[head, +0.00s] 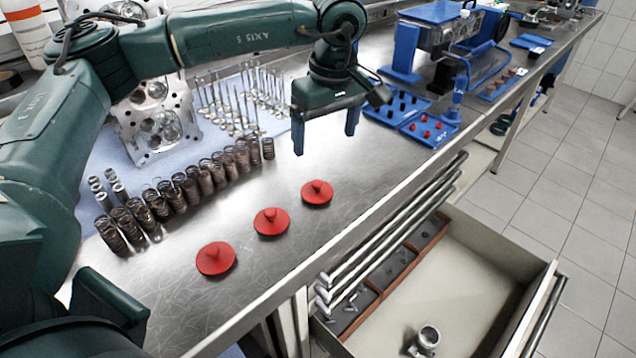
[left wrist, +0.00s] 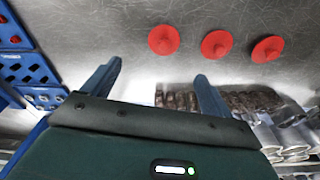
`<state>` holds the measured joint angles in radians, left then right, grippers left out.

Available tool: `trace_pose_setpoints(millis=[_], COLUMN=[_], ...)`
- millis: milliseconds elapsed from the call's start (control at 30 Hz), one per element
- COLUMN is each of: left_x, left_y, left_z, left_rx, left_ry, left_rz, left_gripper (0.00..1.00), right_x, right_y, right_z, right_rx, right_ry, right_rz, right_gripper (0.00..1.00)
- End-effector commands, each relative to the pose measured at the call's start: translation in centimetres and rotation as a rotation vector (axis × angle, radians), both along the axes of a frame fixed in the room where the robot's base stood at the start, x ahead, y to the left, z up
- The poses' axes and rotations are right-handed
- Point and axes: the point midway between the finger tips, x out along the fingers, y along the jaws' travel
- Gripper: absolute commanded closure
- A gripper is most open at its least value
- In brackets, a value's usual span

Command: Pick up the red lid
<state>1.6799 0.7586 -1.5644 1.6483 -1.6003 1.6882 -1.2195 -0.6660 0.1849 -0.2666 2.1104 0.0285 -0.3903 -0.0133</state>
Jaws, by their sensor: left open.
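Three round red lids with knobs on top lie in a slanting row on the metal bench: a far one (head: 316,192), a middle one (head: 271,221) and a near one (head: 215,258). In the left wrist view they line the top: the far lid (left wrist: 164,40), the middle lid (left wrist: 216,44) and the near lid (left wrist: 267,49). My left gripper (head: 325,140) is open and empty above the bench, beyond the far lid. Its two blue fingers (left wrist: 158,72) point downward, apart from every lid.
A row of dark coil springs (head: 190,186) and upright valves (head: 235,100) stand left of the lids. Blue trays (head: 397,105) with small parts lie at the back right. An open drawer (head: 480,270) juts out below the bench edge. Bare metal surrounds the lids.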

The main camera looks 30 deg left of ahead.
Motion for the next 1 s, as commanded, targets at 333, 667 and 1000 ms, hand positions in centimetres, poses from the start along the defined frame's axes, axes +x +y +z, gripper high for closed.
trace_pose_setpoints(millis=[333,667,1000], left_x=[0.3,0.0,0.1], left_y=[0.7,1.2,1.6], left_z=[-6.0,-8.9,-12.4], left_rx=[0.002,0.002,-0.001], left_ry=[0.004,0.005,0.001], left_rz=[-0.001,0.0,-0.001], left_gripper=[0.15,0.15,0.15], right_x=[-0.4,-0.3,-0.3], right_y=[-0.4,-0.5,-0.8], right_z=[0.1,0.6,0.2], right_rx=[-0.009,-0.003,-0.012], right_ry=[0.017,0.024,0.042], right_rz=[-0.006,-0.022,-0.03], right_gripper=[0.64,0.64,0.64])
